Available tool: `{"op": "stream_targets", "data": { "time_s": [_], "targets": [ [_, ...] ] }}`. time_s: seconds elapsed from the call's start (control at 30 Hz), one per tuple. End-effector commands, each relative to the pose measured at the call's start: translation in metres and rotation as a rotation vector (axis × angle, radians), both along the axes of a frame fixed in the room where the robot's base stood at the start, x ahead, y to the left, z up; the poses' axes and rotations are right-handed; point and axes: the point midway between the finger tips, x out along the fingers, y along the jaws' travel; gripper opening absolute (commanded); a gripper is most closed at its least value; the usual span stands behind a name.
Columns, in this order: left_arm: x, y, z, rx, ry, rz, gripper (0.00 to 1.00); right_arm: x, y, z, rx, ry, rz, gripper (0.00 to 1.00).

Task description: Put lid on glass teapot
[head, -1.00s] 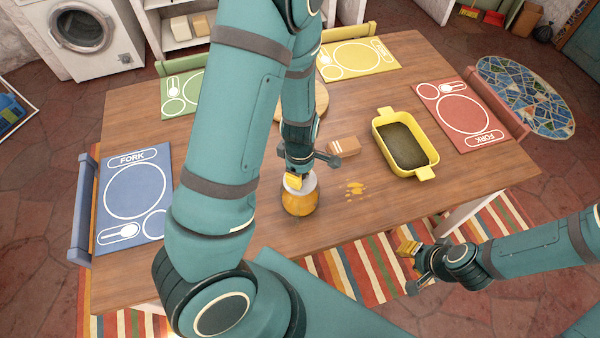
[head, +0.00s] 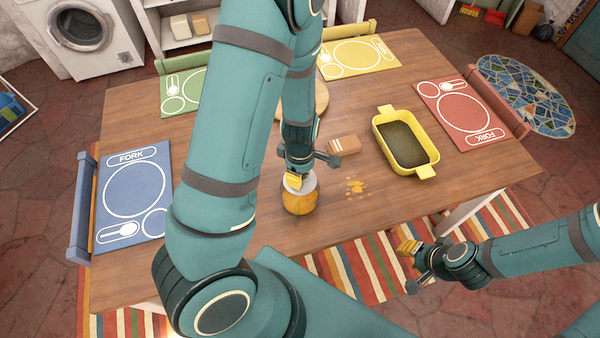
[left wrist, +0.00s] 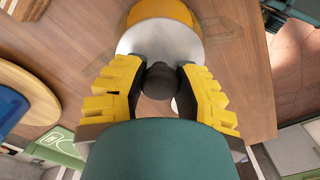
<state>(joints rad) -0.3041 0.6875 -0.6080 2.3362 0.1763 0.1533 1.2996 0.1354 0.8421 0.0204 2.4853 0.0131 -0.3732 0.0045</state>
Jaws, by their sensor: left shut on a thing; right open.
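The glass teapot (head: 300,203) looks amber and stands on the wooden table near its front edge. The pale, shiny lid (head: 300,187) is at the teapot's top; it also shows in the left wrist view (left wrist: 160,38), with a dark knob (left wrist: 160,78). My left gripper (head: 294,181) is over the teapot, pointing down. In the left wrist view its yellow fingers (left wrist: 160,85) are shut on the lid's knob. I cannot tell whether the lid is fully seated on the rim. My right gripper (head: 408,265) is open and empty, off the table's front edge.
A yellow baking dish (head: 429,158) stands right of the teapot. A small brown box (head: 344,146) and yellowish spots (head: 355,187) are nearby. A round wooden board (head: 320,98) is partly behind my left arm. Colored placemats line the table's sides.

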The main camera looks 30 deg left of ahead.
Motion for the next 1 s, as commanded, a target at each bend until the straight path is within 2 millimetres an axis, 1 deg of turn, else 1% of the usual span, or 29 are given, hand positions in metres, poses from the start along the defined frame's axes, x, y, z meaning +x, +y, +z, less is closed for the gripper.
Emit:
{"op": "stream_targets", "data": {
  "time_s": [0.47, 0.5, 0.53, 0.57, 0.77, 0.8, 0.87, 1.0],
  "targets": [
    [0.0002, 0.0001, -0.0019, 0.000, 0.000, -0.001, 0.00, 0.0000, 0.0000, 0.0006, 0.000, 0.000, 0.000, 0.34],
    [0.0002, 0.0001, -0.0019, 0.000, 0.000, -0.001, 0.46, 0.0000, 0.0000, 0.0006, 0.000, 0.000, 0.000, 0.34],
    [0.0002, 0.0001, -0.0019, 0.000, 0.000, -0.001, 0.57, 0.0000, 0.0000, 0.0006, 0.000, 0.000, 0.000, 0.34],
    [0.0002, 0.0001, -0.0019, 0.000, 0.000, -0.001, 0.62, 0.0000, 0.0000, 0.0006, 0.000, 0.000, 0.000, 0.34],
    [0.0001, 0.0001, -0.0019, 0.000, 0.000, 0.000, 0.62, 0.0000, 0.0000, 0.0006, 0.000, 0.000, 0.000, 0.34],
    [0.0001, 0.0001, -0.0019, 0.000, 0.000, 0.000, 0.75, 0.0000, 0.0000, 0.0006, 0.000, 0.000, 0.000, 0.34],
    [0.0001, 0.0001, -0.0019, 0.000, 0.000, 0.000, 0.96, 0.0000, 0.0000, 0.0006, 0.000, 0.000, 0.000, 0.34],
    [0.0001, 0.0001, -0.0019, 0.000, 0.000, 0.000, 0.96, 0.0000, 0.0000, 0.0006, 0.000, 0.000, 0.000, 0.34]
  ]
}}
